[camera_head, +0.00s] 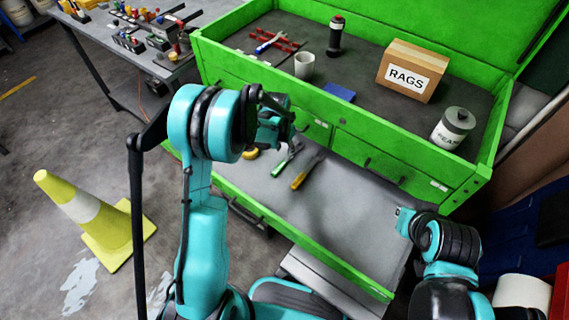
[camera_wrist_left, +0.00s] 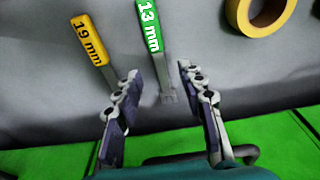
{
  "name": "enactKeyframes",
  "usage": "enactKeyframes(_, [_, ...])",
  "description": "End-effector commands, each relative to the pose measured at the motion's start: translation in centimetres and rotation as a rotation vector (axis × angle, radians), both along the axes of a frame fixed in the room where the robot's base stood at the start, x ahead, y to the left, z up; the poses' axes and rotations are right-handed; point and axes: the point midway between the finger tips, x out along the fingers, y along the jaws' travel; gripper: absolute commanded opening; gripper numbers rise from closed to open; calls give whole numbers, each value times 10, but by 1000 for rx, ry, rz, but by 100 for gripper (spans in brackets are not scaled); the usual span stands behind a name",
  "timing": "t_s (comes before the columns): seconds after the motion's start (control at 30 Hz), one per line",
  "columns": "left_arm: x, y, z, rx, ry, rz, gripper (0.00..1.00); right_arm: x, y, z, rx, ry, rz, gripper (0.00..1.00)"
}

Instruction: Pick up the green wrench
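The green wrench (camera_head: 279,170) lies on the grey lower shelf of the green tool chest in the head view. Its green handle, marked 13 mm, shows in the left wrist view (camera_wrist_left: 150,28), with its grey shaft running down between my left fingers. My left gripper (camera_wrist_left: 158,72) is open, one finger on each side of the shaft, with gaps on both sides. How high it is above the wrench is hard to tell. In the head view, my left gripper (camera_head: 275,125) is above and left of the wrenches. My right gripper (camera_head: 404,222) is at the lower right, its fingers unclear.
A yellow wrench (camera_wrist_left: 88,38) marked 19 mm lies close left of the green one in the wrist view. A yellow tape roll (camera_wrist_left: 262,12) lies to the right. The chest top (camera_head: 490,147) holds a RAGS box (camera_head: 409,72), mug (camera_head: 304,66) and can (camera_head: 453,129).

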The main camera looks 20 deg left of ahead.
Motion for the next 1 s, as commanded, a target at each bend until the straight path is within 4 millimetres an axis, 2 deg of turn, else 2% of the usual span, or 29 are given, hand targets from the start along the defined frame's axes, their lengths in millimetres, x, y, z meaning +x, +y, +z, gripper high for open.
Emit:
enactKeyframes(0.03, [1,-1,-8,0,0,0,40,0,0,-4,0,0,0,0])
enactKeyframes(0.17, [4,-2,-17,0,-1,0,40,0,0,-9,0,0,0,0])
enactKeyframes(0.43, [15,-8,-56,0,-1,1,40,0,0,-28,0,0,0,0])
enactKeyframes(0.67, [15,-8,-58,0,-1,1,40,0,0,-28,0,0,0,0])
enactKeyframes(0.7, [15,-8,-58,0,-1,1,37,0,0,-27,0,0,0,0])
enactKeyframes(0.83, [15,-8,-58,0,-1,1,3,0,0,-27,0,0,0,0])
enactKeyframes(0.87, [15,-8,-58,0,-1,1,0,0,0,-27,0,0,0,0])
enactKeyframes(1.0, [15,-8,-58,0,-1,1,0,0,0,-28,0,0,0,0])
